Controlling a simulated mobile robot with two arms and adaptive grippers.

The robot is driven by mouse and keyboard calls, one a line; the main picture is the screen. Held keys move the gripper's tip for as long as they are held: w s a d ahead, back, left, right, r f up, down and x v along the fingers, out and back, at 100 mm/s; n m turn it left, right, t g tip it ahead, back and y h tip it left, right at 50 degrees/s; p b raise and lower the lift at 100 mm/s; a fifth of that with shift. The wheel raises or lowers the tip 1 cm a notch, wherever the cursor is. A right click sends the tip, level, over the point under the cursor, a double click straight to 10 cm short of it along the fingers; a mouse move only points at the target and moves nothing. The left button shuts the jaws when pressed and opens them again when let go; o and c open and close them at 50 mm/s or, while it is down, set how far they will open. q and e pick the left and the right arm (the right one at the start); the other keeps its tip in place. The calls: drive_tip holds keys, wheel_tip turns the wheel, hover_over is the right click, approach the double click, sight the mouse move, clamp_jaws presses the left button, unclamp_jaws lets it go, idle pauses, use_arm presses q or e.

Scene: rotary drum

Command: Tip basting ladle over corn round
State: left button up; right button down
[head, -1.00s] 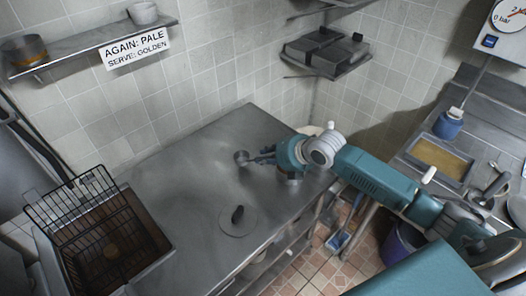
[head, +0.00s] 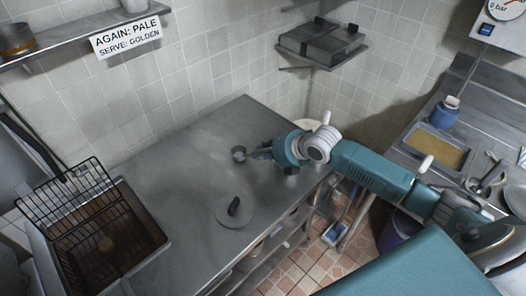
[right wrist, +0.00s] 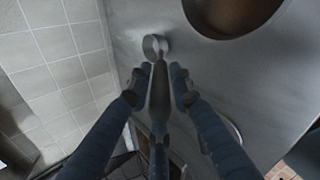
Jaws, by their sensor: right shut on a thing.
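My right gripper (head: 262,153) is shut on the handle of the basting ladle (head: 239,154), over the far right part of the steel table. In the right wrist view the ladle's small round metal cup (right wrist: 155,45) lies beyond my fingertips (right wrist: 158,78), with its handle between them. Whether the cup holds liquid cannot be told. My left gripper is not in view.
A round vessel with brown inside (right wrist: 235,12) shows beside the ladle in the right wrist view. A wall sign (head: 125,38) reads "AGAIN: PALE, SERVE: GOLDEN".

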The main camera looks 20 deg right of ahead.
drive_tip(key=shift+f, duration=0.35)
idle(0.7)
drive_tip(key=c, duration=1.5)
unclamp_jaws()
drive_tip(key=v, duration=1.2)
drive_tip(key=shift+w, duration=0.1)
